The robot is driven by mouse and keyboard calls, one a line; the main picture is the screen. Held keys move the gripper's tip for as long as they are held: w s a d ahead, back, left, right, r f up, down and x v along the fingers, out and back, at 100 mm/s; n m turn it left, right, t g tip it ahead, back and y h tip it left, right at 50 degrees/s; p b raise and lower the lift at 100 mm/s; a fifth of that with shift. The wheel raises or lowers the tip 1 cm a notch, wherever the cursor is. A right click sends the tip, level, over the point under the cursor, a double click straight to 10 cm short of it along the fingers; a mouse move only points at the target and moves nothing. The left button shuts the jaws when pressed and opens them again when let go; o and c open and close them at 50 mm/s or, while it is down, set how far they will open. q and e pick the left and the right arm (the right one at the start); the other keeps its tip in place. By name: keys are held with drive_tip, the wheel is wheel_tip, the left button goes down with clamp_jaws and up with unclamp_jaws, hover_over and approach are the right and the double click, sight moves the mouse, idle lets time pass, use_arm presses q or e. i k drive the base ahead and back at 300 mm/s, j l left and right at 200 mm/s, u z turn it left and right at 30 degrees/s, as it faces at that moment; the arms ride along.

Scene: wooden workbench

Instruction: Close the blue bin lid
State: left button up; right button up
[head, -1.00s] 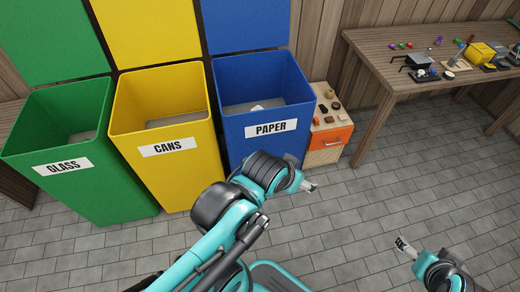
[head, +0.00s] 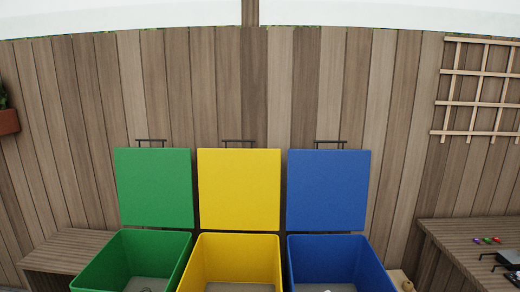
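The blue bin (head: 375,268) stands at the right of a row of three bins, at the bottom of the head view. Its blue lid (head: 327,190) is raised upright behind it, near the wooden wall. A dark handle (head: 331,144) shows at the lid's top edge. The bin is open, and a bit of something pale shows inside at the bottom edge of the view. The bin's front is cut off. Neither of my grippers is in the head view now.
The yellow bin with its raised lid (head: 239,189) and the green bin with its raised lid (head: 154,188) stand to the left. A wooden bench (head: 70,248) is at far left. A workbench (head: 450,240) with small items is at right, below a trellis (head: 480,90).

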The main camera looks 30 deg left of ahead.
sight(327, 190)
drive_tip(key=j+u, duration=0.25)
drive_tip(key=u, duration=0.25)
drive_tip(key=i+l+u, duration=0.2)
drive_tip(key=l, duration=0.3)
drive_tip(key=i, duration=0.1)
